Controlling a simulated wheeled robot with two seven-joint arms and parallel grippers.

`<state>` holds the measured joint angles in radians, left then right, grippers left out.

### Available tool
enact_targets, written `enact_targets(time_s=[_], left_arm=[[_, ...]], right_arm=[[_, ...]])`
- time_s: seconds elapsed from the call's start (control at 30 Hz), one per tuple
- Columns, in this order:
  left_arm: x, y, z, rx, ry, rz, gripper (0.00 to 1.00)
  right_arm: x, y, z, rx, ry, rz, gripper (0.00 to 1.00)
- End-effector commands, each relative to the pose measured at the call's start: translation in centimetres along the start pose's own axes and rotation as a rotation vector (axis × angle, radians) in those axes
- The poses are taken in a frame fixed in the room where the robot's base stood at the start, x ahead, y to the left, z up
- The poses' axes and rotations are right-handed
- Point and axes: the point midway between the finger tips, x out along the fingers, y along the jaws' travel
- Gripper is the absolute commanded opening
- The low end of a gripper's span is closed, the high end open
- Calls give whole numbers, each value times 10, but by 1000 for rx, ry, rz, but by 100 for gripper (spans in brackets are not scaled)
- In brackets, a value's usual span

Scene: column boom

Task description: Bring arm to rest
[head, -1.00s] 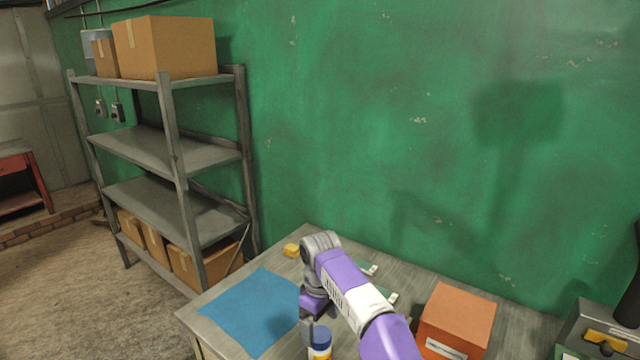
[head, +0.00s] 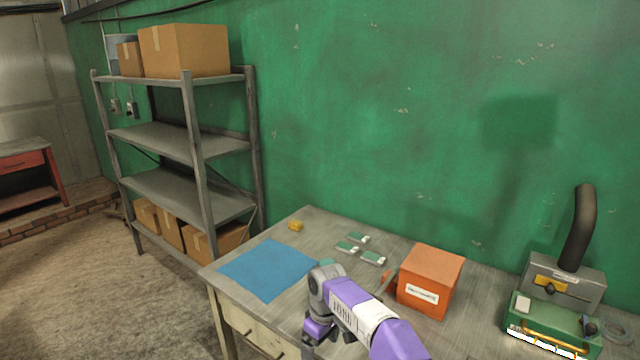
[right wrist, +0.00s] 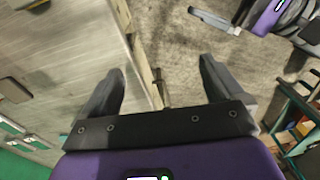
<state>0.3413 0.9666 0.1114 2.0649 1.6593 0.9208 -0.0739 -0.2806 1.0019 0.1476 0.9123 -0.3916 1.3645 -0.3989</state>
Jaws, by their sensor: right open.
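My right arm reaches in from the bottom of the head view. Its gripper (head: 310,350) is low at the picture's bottom edge, by the table's front side, and partly cut off. In the right wrist view the right gripper (right wrist: 160,75) has its two fingers wide apart with nothing between them. Beyond them are the table's edge and the floor. Purple and grey parts of mine show at the upper right of that view. They may belong to my left arm, but no jaw state can be read there. No left arm shows in the head view.
The table (head: 228,290) carries a blue mat (head: 265,268), a yellow block (head: 295,225), several green-and-white pieces (head: 372,258), an orange box (head: 431,282) and a green case (head: 550,325). A grey shelf (head: 185,145) stands at left. Open floor (head: 80,270) lies before it.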

Motion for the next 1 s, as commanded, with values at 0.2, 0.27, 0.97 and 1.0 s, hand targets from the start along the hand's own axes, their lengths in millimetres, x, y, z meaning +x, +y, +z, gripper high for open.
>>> enact_targets(time_s=[0.2, 0.27, 0.97, 1.0], left_arm=[[-10, -72, -42, 119, 191, -263, 100], [-18, -95, -57, 178, 259, -355, 100], [-112, -158, -161, 1301, 656, -924, 100], [-111, -157, -160, 1346, 652, -921, 100]], right_arm=[[80, -4, 22, 96, 40, -73, 94], [108, -8, 33, 142, 55, -102, 94], [274, -149, 259, 991, 149, -288, 94], [274, -154, 268, 1022, 148, -285, 94]])
